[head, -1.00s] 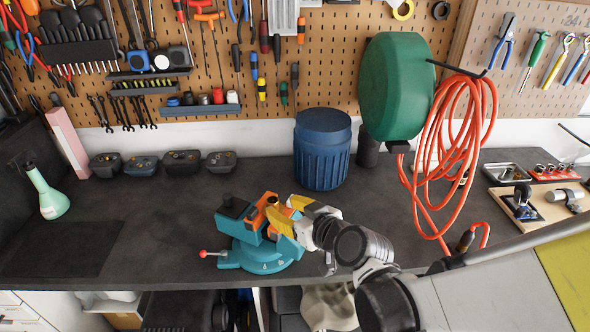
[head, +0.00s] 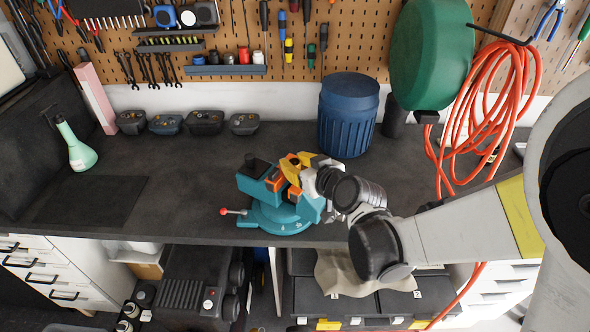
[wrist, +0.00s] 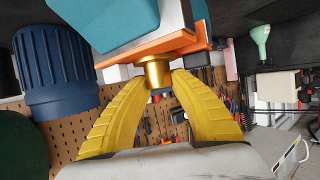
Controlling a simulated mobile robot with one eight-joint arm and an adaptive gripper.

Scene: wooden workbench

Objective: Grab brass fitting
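The brass fitting (wrist: 155,73) shows in the wrist view between my two yellow fingertips, against the orange jaw faces of the teal vise (wrist: 120,20). My gripper (wrist: 157,80) has a fingertip against each side of the fitting and looks shut on it. In the head view the vise (head: 265,217) stands at the front edge of the bench, and my gripper (head: 297,167) reaches its jaws from the right. The fitting is hard to make out there behind the fingers.
A blue ribbed bin (head: 347,125) stands behind the vise. A green hose reel (head: 428,55) with orange hose (head: 485,100) hangs to the right. The bench between is clear.

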